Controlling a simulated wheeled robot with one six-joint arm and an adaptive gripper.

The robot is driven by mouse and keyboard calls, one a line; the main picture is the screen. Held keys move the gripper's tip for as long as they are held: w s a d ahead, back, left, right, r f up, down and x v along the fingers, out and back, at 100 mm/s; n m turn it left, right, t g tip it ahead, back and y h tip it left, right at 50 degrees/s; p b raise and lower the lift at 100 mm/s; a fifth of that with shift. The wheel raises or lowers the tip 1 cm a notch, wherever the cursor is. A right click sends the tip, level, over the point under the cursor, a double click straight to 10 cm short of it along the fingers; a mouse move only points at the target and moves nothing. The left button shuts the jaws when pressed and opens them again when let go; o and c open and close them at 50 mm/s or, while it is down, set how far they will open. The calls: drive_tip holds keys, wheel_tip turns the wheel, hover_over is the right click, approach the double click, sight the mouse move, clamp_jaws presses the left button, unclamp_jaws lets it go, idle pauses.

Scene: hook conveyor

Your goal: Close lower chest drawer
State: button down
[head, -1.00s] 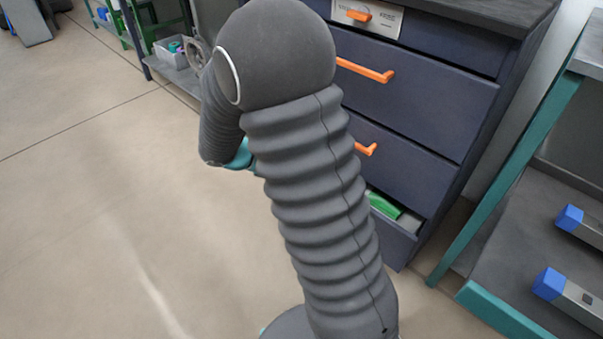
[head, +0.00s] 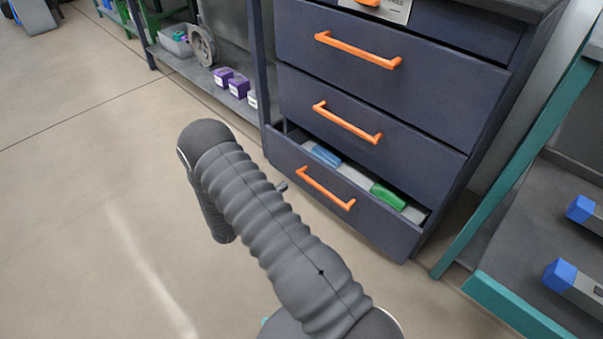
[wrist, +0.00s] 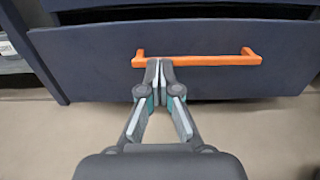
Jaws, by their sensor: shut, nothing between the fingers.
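The lower chest drawer (head: 345,200) is dark blue and stands partly pulled out, with a blue item (head: 326,155) and a green item (head: 388,196) showing inside. Its orange handle (head: 325,188) runs along the front. In the wrist view the drawer front (wrist: 90,62) fills the upper part, with the orange handle (wrist: 210,60) across it. My gripper (wrist: 159,68) is shut and empty. Its fingertips are at the left part of the handle, just under the bar in the picture; I cannot tell whether they touch it. In the head view my arm hides most of the gripper.
The upper drawers (head: 390,85) of the chest are shut. A teal-framed rack (head: 510,310) with blue-ended parts stands at the right. A low shelf (head: 205,75) with purple boxes (head: 238,87) is at the back left. The floor (head: 90,200) to the left is clear.

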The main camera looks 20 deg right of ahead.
sight(316, 163)
drive_tip(key=x, duration=1.3)
drive_tip(key=shift+w+d, duration=0.1)
drive_tip(key=shift+d, duration=0.3)
